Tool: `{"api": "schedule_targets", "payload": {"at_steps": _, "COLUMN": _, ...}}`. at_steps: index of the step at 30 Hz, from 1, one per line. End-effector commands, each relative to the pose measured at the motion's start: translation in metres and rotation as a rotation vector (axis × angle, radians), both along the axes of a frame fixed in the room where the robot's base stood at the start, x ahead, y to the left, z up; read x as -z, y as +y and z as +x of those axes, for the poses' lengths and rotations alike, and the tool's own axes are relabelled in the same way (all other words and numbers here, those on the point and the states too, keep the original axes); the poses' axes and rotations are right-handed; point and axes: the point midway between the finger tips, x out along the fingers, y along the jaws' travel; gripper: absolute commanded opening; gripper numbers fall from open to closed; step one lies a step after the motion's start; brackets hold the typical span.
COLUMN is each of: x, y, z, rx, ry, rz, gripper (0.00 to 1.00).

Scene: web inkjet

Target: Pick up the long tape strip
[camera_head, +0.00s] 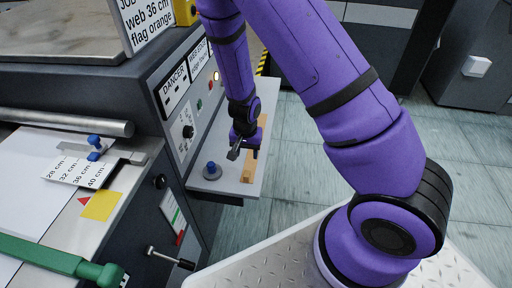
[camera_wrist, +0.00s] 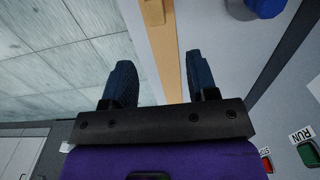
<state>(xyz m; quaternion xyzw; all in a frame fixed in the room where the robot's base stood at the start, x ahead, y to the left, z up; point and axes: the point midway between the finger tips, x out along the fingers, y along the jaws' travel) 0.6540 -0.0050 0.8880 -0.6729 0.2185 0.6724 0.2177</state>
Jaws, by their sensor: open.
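The long tape strip (camera_wrist: 168,55) is a narrow tan band lying lengthwise on the pale shelf. In the wrist view it runs between my two fingers, nearer the right one, and passes out of sight behind the gripper body. In the head view the tan strip (camera_head: 248,162) shows on the shelf, partly hidden by my gripper. My gripper (camera_head: 243,152) is open and empty over the strip. It also shows in the wrist view (camera_wrist: 158,62), with dark fingers on either side. I cannot tell how high the fingertips are above the shelf.
A blue knob (camera_head: 211,169) stands on the shelf left of the strip. The machine's control panel (camera_head: 183,120) rises left of the shelf. Open tiled floor (camera_head: 300,160) lies right of it.

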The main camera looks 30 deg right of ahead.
Motion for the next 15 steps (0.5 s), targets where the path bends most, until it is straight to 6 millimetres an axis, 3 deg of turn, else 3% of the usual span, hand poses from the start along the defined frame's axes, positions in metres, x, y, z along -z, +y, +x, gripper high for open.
{"api": "schedule_targets", "payload": {"at_steps": 6, "x": 0.027, "y": -0.002, "z": 0.0, "rx": 0.006, "ry": 0.002, "rz": 0.001, "gripper": 0.53}}
{"api": "schedule_targets", "payload": {"at_steps": 15, "x": 0.047, "y": -0.001, "z": -0.001, "rx": 0.003, "ry": 0.001, "rz": 0.002, "gripper": 0.53}}
